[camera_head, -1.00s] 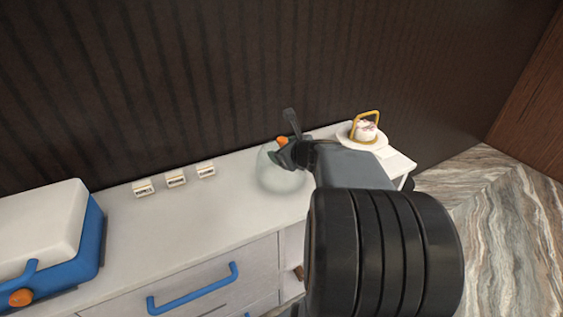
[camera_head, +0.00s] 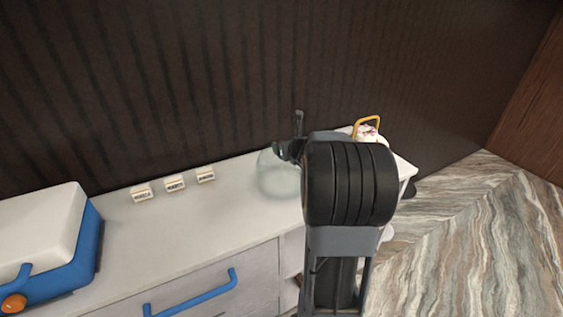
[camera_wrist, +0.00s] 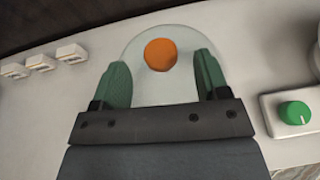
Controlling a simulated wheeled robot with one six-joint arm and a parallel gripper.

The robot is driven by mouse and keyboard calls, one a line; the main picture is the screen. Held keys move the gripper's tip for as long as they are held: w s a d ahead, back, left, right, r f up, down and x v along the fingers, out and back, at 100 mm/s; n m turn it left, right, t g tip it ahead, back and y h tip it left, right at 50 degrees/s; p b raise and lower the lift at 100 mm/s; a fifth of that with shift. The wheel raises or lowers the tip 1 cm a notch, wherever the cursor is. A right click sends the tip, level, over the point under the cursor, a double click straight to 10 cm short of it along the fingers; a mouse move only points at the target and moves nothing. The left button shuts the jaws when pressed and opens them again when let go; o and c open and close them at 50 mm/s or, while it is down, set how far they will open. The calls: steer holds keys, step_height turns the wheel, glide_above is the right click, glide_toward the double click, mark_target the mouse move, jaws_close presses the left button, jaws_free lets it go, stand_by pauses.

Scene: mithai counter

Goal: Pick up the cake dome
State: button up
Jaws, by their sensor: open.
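The cake dome (camera_head: 275,178) is clear glass and stands on the white counter, partly hidden by my arm in the head view. In the wrist view the dome (camera_wrist: 150,92) shows as a pale round shape with an orange knob (camera_wrist: 161,54) on top. My gripper (camera_wrist: 160,68) is open, with one green finger on each side of the knob and a gap on both sides. In the head view most of my gripper is hidden behind my arm, and the knob is hidden too.
Three small label cards (camera_head: 175,184) stand left of the dome. A blue and white box (camera_head: 60,240) is at the far left. A cake with a yellow handle-like frame (camera_head: 367,129) is at the right end. A green knob (camera_wrist: 295,113) sits on a white block at right.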

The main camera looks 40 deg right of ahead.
steer(key=shift+x, duration=2)
jaws_close()
